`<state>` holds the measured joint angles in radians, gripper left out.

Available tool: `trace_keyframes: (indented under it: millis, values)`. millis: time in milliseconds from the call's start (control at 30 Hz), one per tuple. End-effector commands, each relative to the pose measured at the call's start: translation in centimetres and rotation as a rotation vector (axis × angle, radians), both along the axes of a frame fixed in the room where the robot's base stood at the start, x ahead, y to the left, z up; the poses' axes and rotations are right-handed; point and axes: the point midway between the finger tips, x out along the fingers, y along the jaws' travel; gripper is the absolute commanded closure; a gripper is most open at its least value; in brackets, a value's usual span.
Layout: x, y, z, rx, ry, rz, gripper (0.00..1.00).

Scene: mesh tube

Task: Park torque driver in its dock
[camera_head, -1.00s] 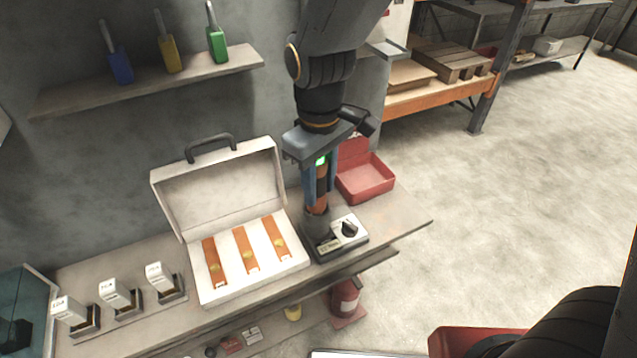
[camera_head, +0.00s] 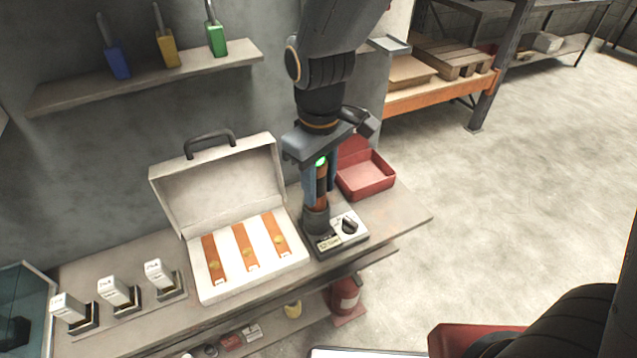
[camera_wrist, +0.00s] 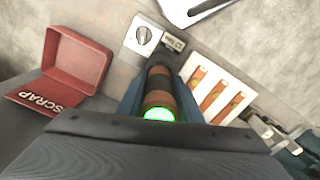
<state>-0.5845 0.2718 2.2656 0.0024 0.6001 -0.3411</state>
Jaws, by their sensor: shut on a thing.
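The torque driver (camera_head: 321,200) is an upright brown-and-black cylinder with a lit green ring at its top. My gripper (camera_head: 318,188) is shut on it, with blue fingers on either side. The driver's lower end is at the dark round cup of the dock (camera_head: 357,238), a grey base with a black knob and a small label, at the bench's right part. How deep it sits in the cup is hidden. In the wrist view the driver (camera_wrist: 158,92) stands between the fingers, with the dock's knob plate (camera_wrist: 143,36) beyond it.
An open white case (camera_head: 222,188) with orange-striped slots stands just left of the dock. A red scrap bin (camera_head: 366,180) is behind it to the right. Several small labelled blocks in holders stand at the bench's left. A wall shelf (camera_head: 150,78) holds blue, yellow and green tools.

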Motion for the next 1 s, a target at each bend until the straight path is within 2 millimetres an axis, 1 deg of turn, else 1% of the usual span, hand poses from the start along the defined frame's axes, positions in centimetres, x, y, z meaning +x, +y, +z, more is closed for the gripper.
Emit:
trace_keyframes:
  millis: [667, 700, 767, 800, 1000]
  values:
    - [0.03, 0.02, -0.67, 0.001, -0.001, 0.000, 0.99]
    - [0.03, 0.02, -0.66, 0.001, -0.001, 0.000, 0.63]
    - [0.02, 0.03, -0.65, 0.001, -0.001, 0.000, 0.53]
    - [0.01, 0.02, -0.65, 0.001, -0.001, 0.000, 0.46]
    - [0.00, 0.00, -0.66, 0.000, 0.000, 0.000, 0.46]
